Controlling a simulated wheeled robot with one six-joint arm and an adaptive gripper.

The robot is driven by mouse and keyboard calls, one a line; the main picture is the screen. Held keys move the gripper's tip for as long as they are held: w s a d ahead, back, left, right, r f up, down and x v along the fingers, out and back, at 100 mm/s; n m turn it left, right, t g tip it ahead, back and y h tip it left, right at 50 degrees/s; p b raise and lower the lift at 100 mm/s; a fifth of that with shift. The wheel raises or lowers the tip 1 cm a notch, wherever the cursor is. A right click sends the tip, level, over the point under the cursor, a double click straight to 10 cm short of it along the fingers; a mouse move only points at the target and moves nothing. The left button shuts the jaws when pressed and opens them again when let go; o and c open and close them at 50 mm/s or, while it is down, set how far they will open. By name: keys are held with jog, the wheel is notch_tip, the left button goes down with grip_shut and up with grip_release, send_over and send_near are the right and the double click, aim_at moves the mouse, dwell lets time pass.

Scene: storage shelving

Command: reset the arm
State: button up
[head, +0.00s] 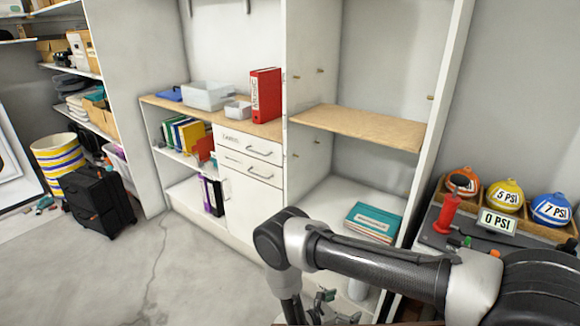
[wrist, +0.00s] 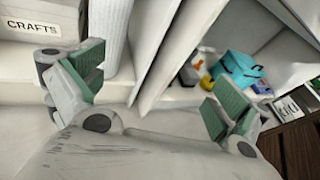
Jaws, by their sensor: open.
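My arm stretches across the lower right of the head view, bent at the elbow, with its wrist hanging down. My gripper (head: 322,300) is low at the bottom edge there, partly cut off by the frame. In the wrist view my gripper (wrist: 155,97) shows two green-padded fingers spread wide apart. It is open and nothing is between the fingers. Behind the fingers are pale shelf boards and upright panels, seen tilted. I cannot tell the exact gap between the fingers and the shelving.
A red binder (head: 265,95) stands on the wooden counter. A bench with PSI-labelled balls (head: 551,210) is at right. A black suitcase (head: 98,202) stands left. A CRAFTS-labelled box (wrist: 32,28) shows too. Floor at left-centre is clear.

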jog(key=s+d+r+m+g+y, duration=0.15)
jog(key=r+m+g, duration=0.3)
jog(key=r, duration=0.75)
jog(key=s+d+r+m+g+y, duration=0.1)
jog(key=s+d+r+m+g, duration=0.15)
jog(key=r+m, duration=0.7)
jog(key=s+d+r+m+g+y, duration=0.15)
jog(key=r+g, duration=0.35)
jog(key=r, duration=1.1)
jog(key=s+d+r+m+t+y, duration=0.3)
jog(key=s+d+r, duration=0.1)
jog(key=r, duration=0.5)
jog(key=s+d+r+m+t+y, duration=0.2)
jog(key=s+r, duration=0.3)
jog(key=r, duration=0.4)
jog(key=s+d+r+m+t+y, duration=0.3)
jog(key=s+d+r+m, duration=0.2)
jog(key=r, duration=0.4)
jog(key=shift+s+d+r+t+y, duration=0.2)
jog(key=shift+d+r+t+y, duration=0.1)
jog(key=shift+d+r+t, duration=0.1)
